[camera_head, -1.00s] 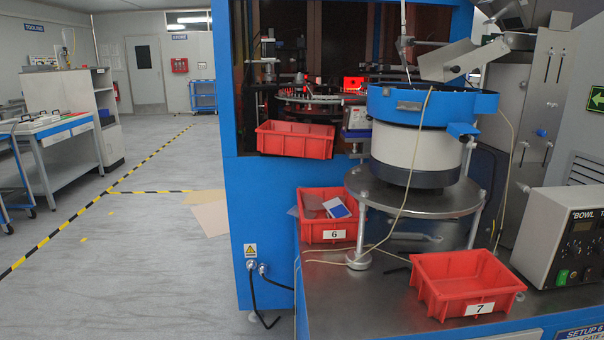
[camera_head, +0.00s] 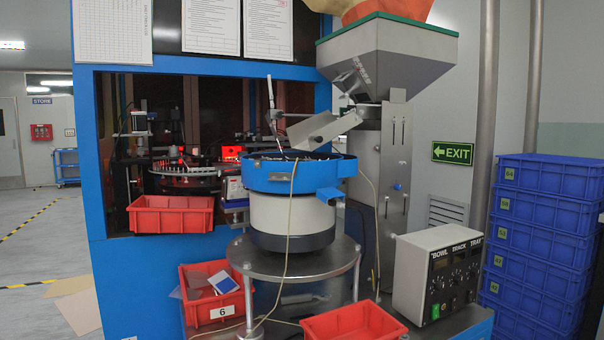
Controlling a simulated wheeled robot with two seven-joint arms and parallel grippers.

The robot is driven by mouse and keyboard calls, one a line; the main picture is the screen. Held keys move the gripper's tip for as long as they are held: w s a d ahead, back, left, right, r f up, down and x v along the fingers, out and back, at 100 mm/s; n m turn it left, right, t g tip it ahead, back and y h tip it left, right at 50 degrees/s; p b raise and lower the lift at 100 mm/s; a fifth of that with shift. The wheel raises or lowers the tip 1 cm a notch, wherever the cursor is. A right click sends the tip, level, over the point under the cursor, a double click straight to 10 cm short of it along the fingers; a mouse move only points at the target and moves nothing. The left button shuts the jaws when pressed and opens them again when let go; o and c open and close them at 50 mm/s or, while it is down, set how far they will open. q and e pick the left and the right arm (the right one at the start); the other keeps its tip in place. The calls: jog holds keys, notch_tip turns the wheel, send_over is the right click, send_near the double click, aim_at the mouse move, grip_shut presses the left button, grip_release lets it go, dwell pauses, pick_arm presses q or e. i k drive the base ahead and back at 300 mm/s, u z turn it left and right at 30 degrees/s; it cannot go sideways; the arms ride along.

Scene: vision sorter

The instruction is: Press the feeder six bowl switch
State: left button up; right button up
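A grey control box (camera_head: 439,273) with a black front panel stands on the metal bench at the right, below the exit sign. Its panel is labelled "BOWL", "TRACK" and "TRAY" and carries several knobs and switches. A green switch (camera_head: 435,311) sits at its lower left. The blue-rimmed feeder bowl (camera_head: 268,183) on its white and dark base stands on a round metal stand to the left of the box. Neither of my grippers shows.
A second red bin (camera_head: 352,322) lies at the bottom edge, left of the control box. Another red bin (camera_head: 171,214) is at the blue machine's opening. Stacked blue crates (camera_head: 543,208) stand at the right. A thin cable hangs in front of the bowl. Open floor is at the left.

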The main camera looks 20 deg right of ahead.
aim_at(435, 312)
jog(key=u, duration=1.1)
jog(key=i, duration=2.2)
jog(key=z, duration=3.45)
